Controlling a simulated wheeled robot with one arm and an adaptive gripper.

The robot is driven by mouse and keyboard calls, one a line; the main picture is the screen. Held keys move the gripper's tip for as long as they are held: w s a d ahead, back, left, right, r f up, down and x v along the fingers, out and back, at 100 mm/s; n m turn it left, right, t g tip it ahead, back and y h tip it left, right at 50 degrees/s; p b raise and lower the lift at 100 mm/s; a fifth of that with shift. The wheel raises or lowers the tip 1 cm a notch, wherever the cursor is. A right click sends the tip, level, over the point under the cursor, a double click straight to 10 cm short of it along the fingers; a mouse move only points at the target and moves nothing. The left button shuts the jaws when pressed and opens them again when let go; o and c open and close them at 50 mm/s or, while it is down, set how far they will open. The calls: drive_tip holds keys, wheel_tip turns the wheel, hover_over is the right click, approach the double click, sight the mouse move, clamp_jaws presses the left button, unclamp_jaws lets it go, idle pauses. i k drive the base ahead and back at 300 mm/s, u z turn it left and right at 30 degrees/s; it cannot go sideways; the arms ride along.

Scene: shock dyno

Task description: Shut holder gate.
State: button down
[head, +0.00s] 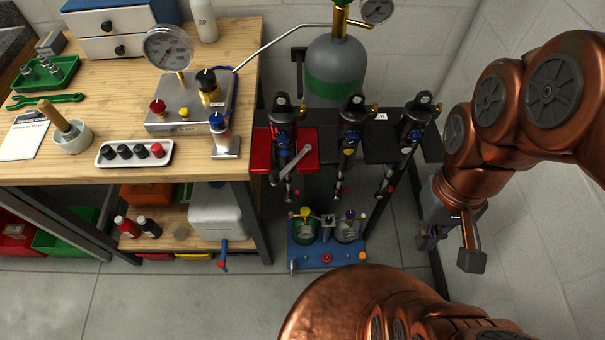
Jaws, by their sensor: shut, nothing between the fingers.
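A dark rack (390,152) holds three upright shock absorbers in a row below the gas cylinder. The left shock (284,125) stands at a red plate (262,150), the middle shock (351,115) beside it, and the right shock (416,120) at a black plate. I cannot tell which small part is the holder gate or how it stands. My gripper (428,240) points down at the right, below and right of the right shock and apart from the rack. It is shut and empty; its fingertips are small and partly hard to make out.
A grey-green gas cylinder (337,70) stands behind the rack. A blue base with two gauges (326,252) lies on the floor below. The wooden bench (110,85) with a gauge block (190,112) fills the left. A wall closes the right side.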

sight(275, 176)
drive_tip(key=u, duration=0.05)
drive_tip(key=k, duration=0.9)
drive_tip(key=u, duration=1.5)
